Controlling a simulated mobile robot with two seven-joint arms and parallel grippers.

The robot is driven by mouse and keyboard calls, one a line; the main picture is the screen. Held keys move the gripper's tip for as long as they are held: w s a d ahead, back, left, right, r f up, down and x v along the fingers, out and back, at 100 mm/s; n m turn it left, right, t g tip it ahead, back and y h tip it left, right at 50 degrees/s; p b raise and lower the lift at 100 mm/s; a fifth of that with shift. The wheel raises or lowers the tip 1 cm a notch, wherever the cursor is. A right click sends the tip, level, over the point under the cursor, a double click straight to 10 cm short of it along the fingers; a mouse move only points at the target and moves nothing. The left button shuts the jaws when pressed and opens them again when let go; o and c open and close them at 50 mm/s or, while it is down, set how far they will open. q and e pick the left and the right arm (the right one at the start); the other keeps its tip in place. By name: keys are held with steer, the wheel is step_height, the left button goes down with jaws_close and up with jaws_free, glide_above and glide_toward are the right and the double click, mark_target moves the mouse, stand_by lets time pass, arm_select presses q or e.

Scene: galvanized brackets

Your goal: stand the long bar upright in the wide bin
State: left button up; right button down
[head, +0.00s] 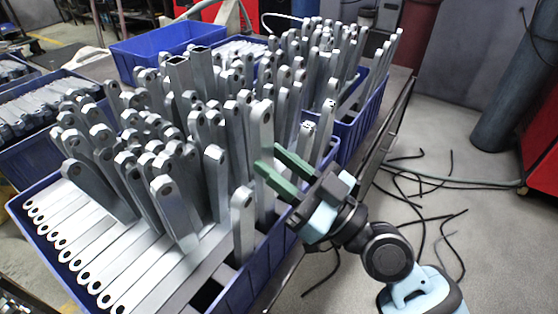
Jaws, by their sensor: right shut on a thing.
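A long grey metal bar (262,128) with a hole near its top stands close to upright at the right side of the wide blue bin (262,272). My right gripper (270,160), with green fingers, is shut on this bar below its top, reaching in from the right over the bin's right wall. The bar's lower end goes down among other bars and is hidden. My left gripper is not in view.
Many upright bars crowd the bin, and flat bars (105,250) lie in a row at its front left. A shorter bar (243,222) stands just left of my gripper. More blue bins (170,42) stand behind. Black cables (425,195) lie on the floor at right.

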steer(key=shift+f+b, duration=0.5)
steer(key=shift+f, duration=0.1)
steer(key=c, duration=1)
jaws_free()
steer(key=shift+f, duration=0.15)
steer(key=b+v, duration=0.4)
steer(key=v, duration=0.3)
steer(key=shift+s+d, duration=0.25)
steer(key=shift+d, duration=0.1)
